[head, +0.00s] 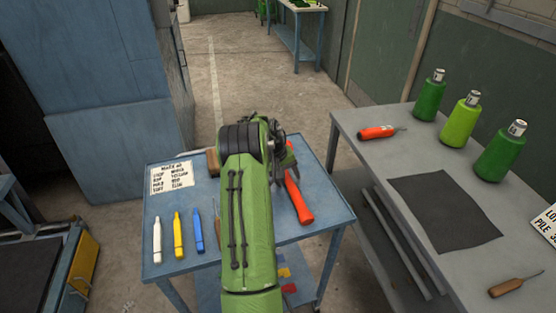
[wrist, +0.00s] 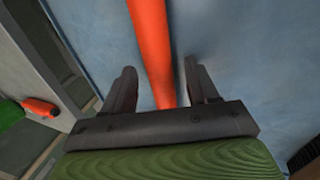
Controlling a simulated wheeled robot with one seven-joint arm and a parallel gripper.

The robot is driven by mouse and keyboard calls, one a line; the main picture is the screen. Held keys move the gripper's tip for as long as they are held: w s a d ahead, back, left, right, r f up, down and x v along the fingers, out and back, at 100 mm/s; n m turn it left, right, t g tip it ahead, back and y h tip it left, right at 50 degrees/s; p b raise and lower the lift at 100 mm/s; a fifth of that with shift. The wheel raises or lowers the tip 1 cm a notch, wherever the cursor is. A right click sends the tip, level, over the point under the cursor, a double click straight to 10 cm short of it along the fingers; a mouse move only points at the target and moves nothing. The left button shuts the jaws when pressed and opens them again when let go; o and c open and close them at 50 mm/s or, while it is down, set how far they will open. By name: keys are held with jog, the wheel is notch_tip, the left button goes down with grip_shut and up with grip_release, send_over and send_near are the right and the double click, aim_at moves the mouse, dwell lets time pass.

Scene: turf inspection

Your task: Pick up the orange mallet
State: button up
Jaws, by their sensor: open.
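The orange mallet (head: 298,200) lies on the blue table, with its orange handle pointing toward the front right. In the wrist view the orange handle (wrist: 152,40) runs down between my two fingers. My gripper (wrist: 161,82) is open, with one dark finger on each side of the handle and a gap on both sides. In the head view my gripper (head: 284,165) is over the upper part of the handle, partly hidden by my arm.
The blue table (head: 325,212) also holds a label card (head: 172,178) and white (head: 157,242), yellow (head: 178,236) and blue (head: 198,232) markers. A grey bench (head: 365,160) at right holds green bottles (head: 501,152), an orange-handled tool (head: 377,132) and a dark mat (head: 445,213).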

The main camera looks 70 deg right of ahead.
jog(key=shift+c, duration=0.7)
grip_shut()
jog(key=shift+d+r, duration=0.1)
jog(key=shift+r, duration=0.05)
